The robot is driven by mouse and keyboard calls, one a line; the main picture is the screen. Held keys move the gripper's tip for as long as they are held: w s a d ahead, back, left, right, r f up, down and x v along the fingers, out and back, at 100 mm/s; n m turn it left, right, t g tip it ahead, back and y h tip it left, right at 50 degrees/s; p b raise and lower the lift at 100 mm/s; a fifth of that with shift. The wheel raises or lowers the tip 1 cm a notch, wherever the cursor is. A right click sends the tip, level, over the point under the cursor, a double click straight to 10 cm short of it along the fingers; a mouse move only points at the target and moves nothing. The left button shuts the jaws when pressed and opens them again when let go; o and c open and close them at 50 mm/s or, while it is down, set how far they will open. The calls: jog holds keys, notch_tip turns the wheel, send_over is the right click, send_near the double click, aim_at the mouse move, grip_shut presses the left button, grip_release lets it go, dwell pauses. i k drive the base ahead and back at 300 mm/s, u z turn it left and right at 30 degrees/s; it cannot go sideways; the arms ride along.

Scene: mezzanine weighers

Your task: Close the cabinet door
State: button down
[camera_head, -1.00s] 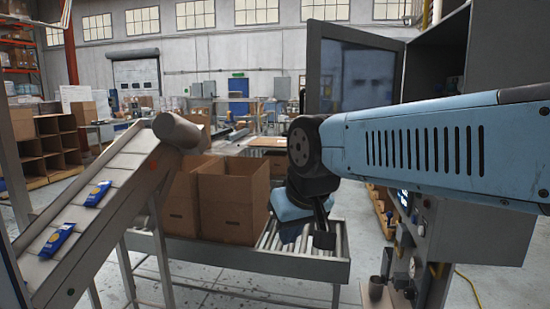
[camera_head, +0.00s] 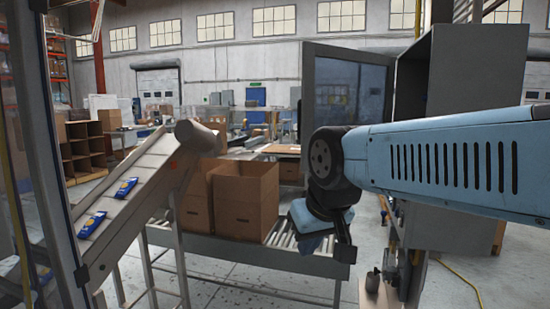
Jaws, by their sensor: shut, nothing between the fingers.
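The cabinet (camera_head: 470,85) is a grey box at the right, partly hidden behind my blue arm. Its door (camera_head: 348,88), a grey frame with a dark glass pane, stands open and swung out to the left. My gripper (camera_head: 345,255) is at the end of the blue arm, below the door in the picture and in front of the roller conveyor. It is dark, small and shut, with nothing seen in it. It looks apart from the door.
Open cardboard boxes (camera_head: 245,205) stand on the roller conveyor (camera_head: 275,262) in the middle. A sloped conveyor (camera_head: 130,205) with blue packets (camera_head: 92,223) rises at the left. A yellow cable (camera_head: 458,280) lies on the floor at the right.

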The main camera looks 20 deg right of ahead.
aim_at(348, 93)
jog(key=z, duration=0.2)
jog(key=i, duration=0.9)
jog(key=u, duration=0.1)
